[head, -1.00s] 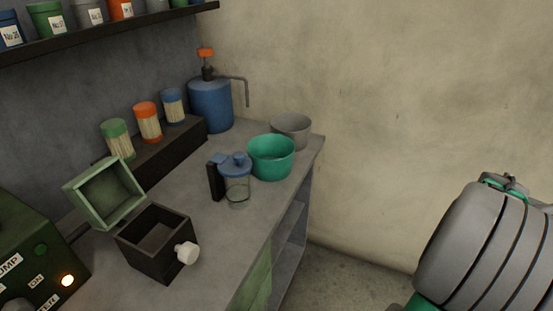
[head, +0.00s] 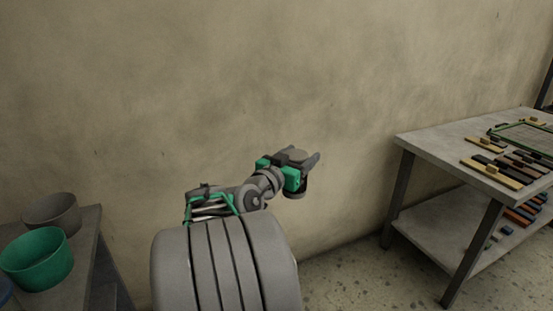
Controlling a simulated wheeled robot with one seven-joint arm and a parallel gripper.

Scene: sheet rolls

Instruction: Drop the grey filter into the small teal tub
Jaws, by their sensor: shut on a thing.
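My gripper (head: 301,158) is at the end of my arm in the middle of the head view, in front of the bare wall. It is shut on a small round grey thing, seemingly the grey filter (head: 297,155); the view is small and the fingers partly hide it.
A grey tub (head: 52,213) stands just behind the teal tub on the bench (head: 88,243). A table (head: 437,143) with several wooden and dark bars stands at the right, with a lower shelf (head: 430,227). The wall (head: 200,80) runs behind; floor shows between the furniture.

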